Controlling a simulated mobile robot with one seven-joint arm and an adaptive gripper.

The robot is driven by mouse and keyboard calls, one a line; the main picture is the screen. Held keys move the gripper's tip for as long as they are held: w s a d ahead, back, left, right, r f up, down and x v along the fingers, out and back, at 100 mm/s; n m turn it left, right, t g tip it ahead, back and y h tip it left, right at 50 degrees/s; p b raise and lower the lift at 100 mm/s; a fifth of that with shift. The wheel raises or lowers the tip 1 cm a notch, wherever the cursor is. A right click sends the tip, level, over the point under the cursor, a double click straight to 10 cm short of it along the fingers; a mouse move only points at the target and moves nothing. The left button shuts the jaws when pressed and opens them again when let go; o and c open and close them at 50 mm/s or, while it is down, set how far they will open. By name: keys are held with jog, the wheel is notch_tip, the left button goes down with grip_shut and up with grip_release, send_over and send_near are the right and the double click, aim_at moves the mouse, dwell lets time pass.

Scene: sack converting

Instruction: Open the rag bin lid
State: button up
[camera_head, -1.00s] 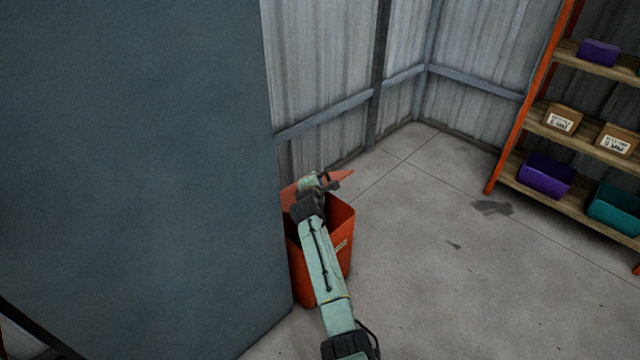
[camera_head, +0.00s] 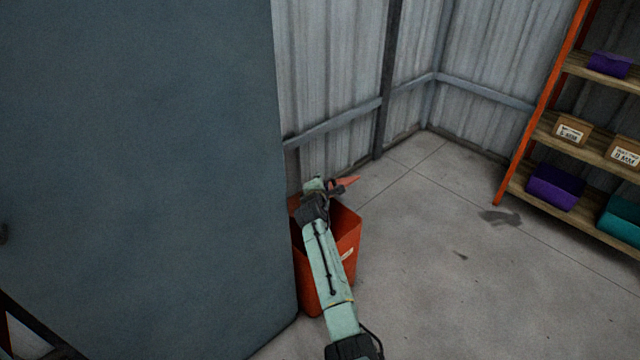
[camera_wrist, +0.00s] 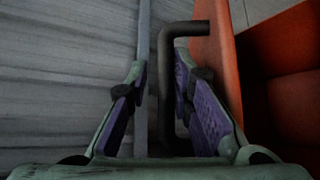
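The orange-red rag bin (camera_head: 351,236) stands on the floor beside the large grey-blue panel, partly hidden behind my arm. Its mouth is uncovered and the inside looks dark. The orange lid (camera_head: 346,184) is raised at the back of the bin, mostly hidden by my gripper (camera_head: 335,189). In the wrist view the lid (camera_wrist: 214,62) is seen nearly edge-on, with its dark bent bar handle (camera_wrist: 167,85) between my two purple-padded fingers (camera_wrist: 168,108). The fingers are apart, with a clear gap on the left. The handle is close to the right finger; contact cannot be told.
A large grey-blue panel (camera_head: 140,150) rises close to the left of the bin. A corrugated metal wall (camera_head: 335,75) is behind it. A shelf rack (camera_head: 545,120) with boxes and bins stands at the right. The floor (camera_head: 430,270) between is clear.

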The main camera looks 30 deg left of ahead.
jog(key=v, duration=1.2)
